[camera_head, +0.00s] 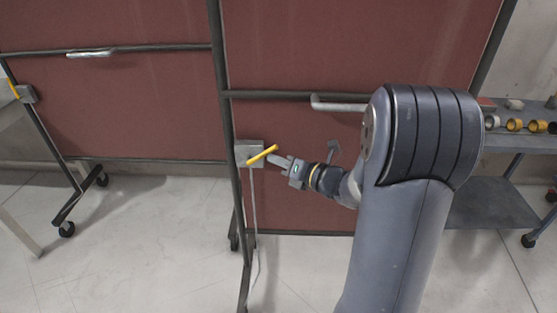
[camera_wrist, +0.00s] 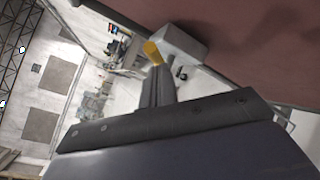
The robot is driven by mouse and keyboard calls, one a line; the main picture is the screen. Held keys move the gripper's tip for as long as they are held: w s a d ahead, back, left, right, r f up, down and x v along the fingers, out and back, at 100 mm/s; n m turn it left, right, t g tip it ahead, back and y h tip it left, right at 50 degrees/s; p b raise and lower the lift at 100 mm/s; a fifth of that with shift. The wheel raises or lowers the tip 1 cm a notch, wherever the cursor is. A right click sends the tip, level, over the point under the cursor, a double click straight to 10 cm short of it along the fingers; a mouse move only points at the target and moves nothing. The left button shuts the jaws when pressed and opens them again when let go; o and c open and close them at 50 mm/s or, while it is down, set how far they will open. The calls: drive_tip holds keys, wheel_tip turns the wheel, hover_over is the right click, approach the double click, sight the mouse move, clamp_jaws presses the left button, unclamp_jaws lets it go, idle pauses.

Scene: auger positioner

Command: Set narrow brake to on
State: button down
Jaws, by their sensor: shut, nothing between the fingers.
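A yellow lever (camera_head: 262,155) sticks out from a small grey box (camera_head: 243,147) on the dark post of the red-brown panel. It points right and slightly up in the head view. I see no label naming it the narrow brake. My gripper (camera_head: 273,160) is shut and empty, with its tips right at the lever. In the wrist view, the lever (camera_wrist: 152,50) shows just past the tips of my gripper (camera_wrist: 157,72), beside the grey box (camera_wrist: 182,43). I cannot tell whether they touch. A second yellow lever (camera_head: 14,89) sits on another grey box (camera_head: 27,94) at the far left.
Red-brown panels (camera_head: 290,45) in dark frames on casters stand ahead. A light handle (camera_head: 338,104) is on the right panel's rail, another (camera_head: 88,53) on the left one. A blue-grey cart (camera_head: 495,207) with rings stands right. The floor (camera_head: 140,225) is clear at front left.

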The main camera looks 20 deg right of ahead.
drive_tip(key=shift+r, duration=0.1)
drive_tip(key=shift+a+r+h, duration=0.1)
drive_tip(key=shift+r+h, duration=0.1)
drive_tip(key=shift+h, duration=0.1)
drive_tip(key=shift+a+r+n+p, duration=0.1)
drive_tip(key=shift+r+n+p, duration=0.05)
drive_tip(key=shift+n+p, duration=0.2)
drive_tip(key=w+a+r+n+g+h+p, duration=0.2)
drive_tip(key=a+r+n+g+h+p, duration=0.1)
drive_tip(key=p, duration=0.9)
drive_tip(key=shift+a+r+g+h, duration=0.7)
drive_tip(key=shift+a+h, duration=0.6)
drive_tip(key=shift+h, duration=0.2)
drive_tip(key=shift+a, duration=0.15)
drive_tip(key=shift+r+p, duration=0.15)
drive_tip(key=shift+p, duration=0.15)
